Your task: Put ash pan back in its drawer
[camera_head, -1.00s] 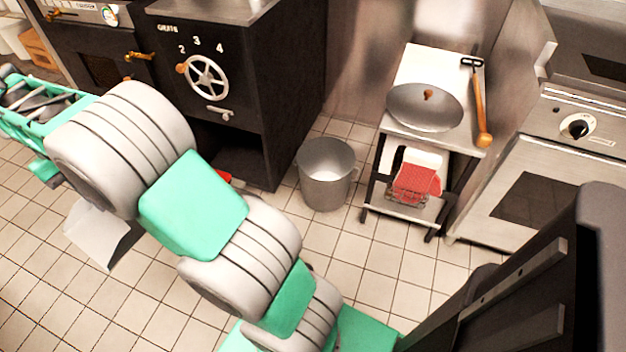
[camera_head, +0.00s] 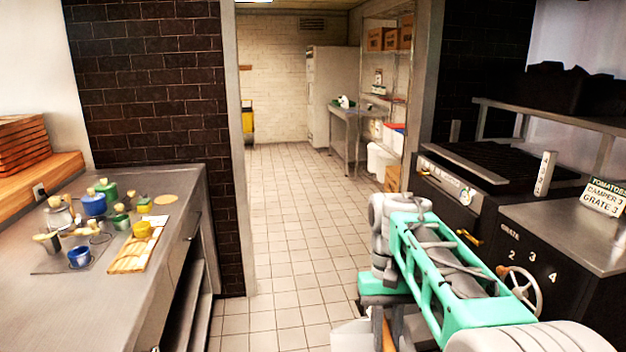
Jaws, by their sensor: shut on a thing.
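A pale grey metal piece, which looks like the ash pan (camera_head: 352,336), shows at the bottom edge, cut off by the frame. My gripper (camera_head: 393,322) hangs down beside it at the end of my arm and is shut on it. The fingertips are mostly hidden, so the exact hold is unclear. The black grate unit (camera_head: 490,262) with numbers and a handwheel (camera_head: 521,288) stands at the right, partly behind my arm. Its lower part and the pan's drawer opening are out of view.
A steel counter (camera_head: 120,300) with jars and a small board (camera_head: 140,250) stands at the left. The tiled aisle (camera_head: 300,230) between is clear back to shelves (camera_head: 388,90). A grill (camera_head: 480,160) and a sign (camera_head: 604,196) are at the right.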

